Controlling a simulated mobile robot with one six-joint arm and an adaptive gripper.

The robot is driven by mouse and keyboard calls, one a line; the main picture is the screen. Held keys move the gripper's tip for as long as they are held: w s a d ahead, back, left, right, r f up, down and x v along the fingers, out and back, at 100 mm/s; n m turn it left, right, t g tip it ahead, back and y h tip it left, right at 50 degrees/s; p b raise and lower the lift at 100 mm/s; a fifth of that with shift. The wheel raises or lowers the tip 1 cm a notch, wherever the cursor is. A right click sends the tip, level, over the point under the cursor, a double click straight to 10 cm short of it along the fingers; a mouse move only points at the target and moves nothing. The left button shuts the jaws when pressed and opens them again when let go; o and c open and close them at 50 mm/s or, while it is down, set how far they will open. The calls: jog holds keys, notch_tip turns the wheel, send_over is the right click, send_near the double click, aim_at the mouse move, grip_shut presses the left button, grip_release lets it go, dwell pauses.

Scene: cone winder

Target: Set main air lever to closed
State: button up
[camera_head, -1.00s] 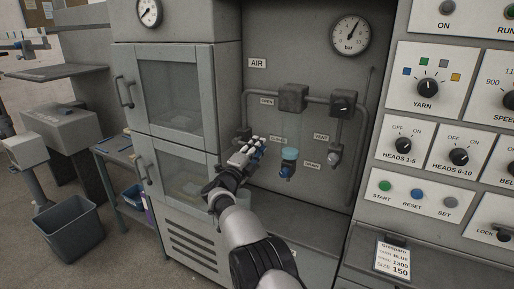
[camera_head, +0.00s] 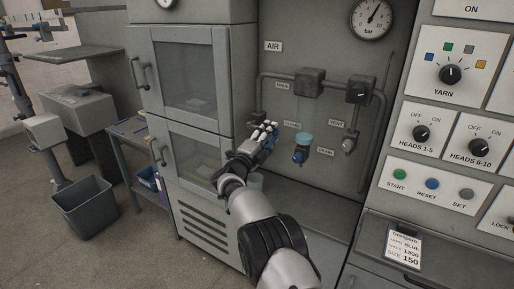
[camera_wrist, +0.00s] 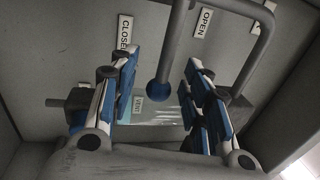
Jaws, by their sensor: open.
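In the wrist view, a grey lever rod with a blue ball knob (camera_wrist: 159,92) shows between the two fingers of my gripper (camera_wrist: 160,98). A gap shows on each side of the knob; whether it lies at fingertip depth I cannot tell. A CLOSED label (camera_wrist: 124,32) is left of the rod and an OPEN label (camera_wrist: 203,22) right of it. In the head view, my open gripper (camera_head: 266,134) is at the left of the AIR panel. It hides the lever there. The OPEN label (camera_head: 282,85) is above it, the CLOSED label (camera_head: 292,125) just right.
A blue-and-teal drain bowl (camera_head: 302,150) is just right of my gripper. Pipes frame the panel, with a dark valve block (camera_head: 357,92) and a gauge (camera_head: 372,18). A glass-doored cabinet (camera_head: 187,90) is left, control plates right. A bin (camera_head: 86,205) stands on the floor.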

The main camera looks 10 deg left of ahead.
jog(key=v, duration=1)
jog(key=shift+s, duration=0.25)
jog(key=shift+a, duration=0.1)
jog(key=d+r+n+g+y, duration=0.1)
jog(key=d+r+n+y, duration=0.3)
jog(key=r, duration=0.3)
jog(key=d+r+n+y, duration=0.2)
jog(key=r+n+y, duration=0.25)
jog(key=r, duration=0.25)
jog(key=s+d+r+n+g+y, duration=0.2)
jog(key=s+d+n, duration=0.1)
jog(key=s+n, duration=0.15)
jog(key=s+d+f+n+g+h, duration=0.1)
jog(key=s+d+f+n+g, duration=0.2)
jog(key=s, duration=1.1)
jog(key=s+d+f+n+g+h, duration=0.1)
jog(key=s+d+f+n+g, duration=0.2)
jog(key=s+d+f, duration=0.3)
jog(key=s+d+f+n+g+h, duration=0.1)
jog(key=s+d+f+n+g, duration=0.2)
jog(key=s+d, duration=0.9)
jog(key=s+f+g, duration=0.2)
jog(key=s, duration=0.9)
jog(key=shift+s+d+f, duration=0.25)
jog(key=shift+s+f, duration=0.1)
jog(key=shift+s, duration=0.05)
